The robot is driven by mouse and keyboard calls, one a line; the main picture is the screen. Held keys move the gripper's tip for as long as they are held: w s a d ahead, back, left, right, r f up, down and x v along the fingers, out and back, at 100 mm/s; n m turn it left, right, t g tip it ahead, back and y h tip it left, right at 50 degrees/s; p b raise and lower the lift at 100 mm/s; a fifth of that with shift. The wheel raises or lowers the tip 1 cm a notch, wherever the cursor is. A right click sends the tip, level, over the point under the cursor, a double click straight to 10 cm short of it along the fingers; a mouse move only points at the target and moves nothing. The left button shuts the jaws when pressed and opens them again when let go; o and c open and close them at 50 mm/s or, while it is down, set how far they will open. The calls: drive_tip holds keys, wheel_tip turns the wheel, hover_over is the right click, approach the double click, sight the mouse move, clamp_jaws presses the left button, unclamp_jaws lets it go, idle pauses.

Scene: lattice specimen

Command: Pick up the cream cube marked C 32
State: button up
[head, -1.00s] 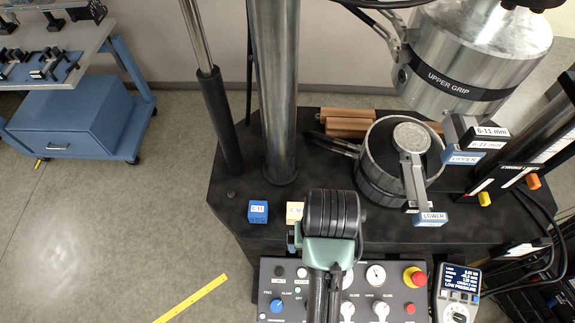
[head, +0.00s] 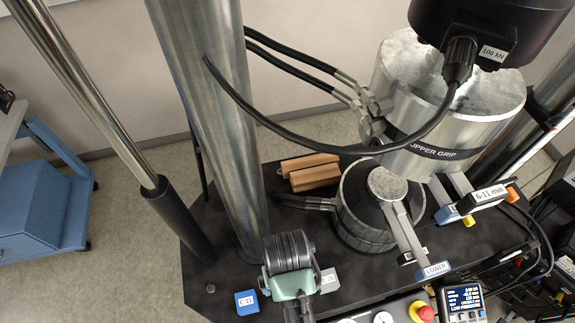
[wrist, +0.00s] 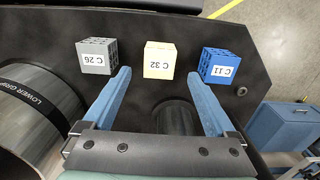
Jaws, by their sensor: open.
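The cream cube marked C 32 (wrist: 159,61) sits on the black machine table in the wrist view, in the middle of a row of three cubes. My gripper (wrist: 159,75) is open and empty, its blue fingers pointing at the cream cube, with one fingertip towards each side of it. Whether the tips are level with the cube is unclear. In the head view my wrist (head: 288,265) hides the cream cube and the fingers.
A grey cube marked C 26 (wrist: 97,56) stands left of the cream one, and a blue cube marked C 11 (wrist: 219,65) right. The round lower grip (wrist: 35,110) is at left. The table edge (wrist: 150,8) runs beyond the cubes. A control panel (head: 385,312) is in front.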

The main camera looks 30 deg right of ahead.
drive_tip(key=shift+s+f+p, duration=0.2)
drive_tip(key=shift+f+p, duration=0.65)
drive_tip(key=shift+f, duration=2)
drive_tip(key=shift+c, duration=0.2)
drive_tip(key=c, duration=1.4)
drive_tip(key=shift+r, duration=0.15)
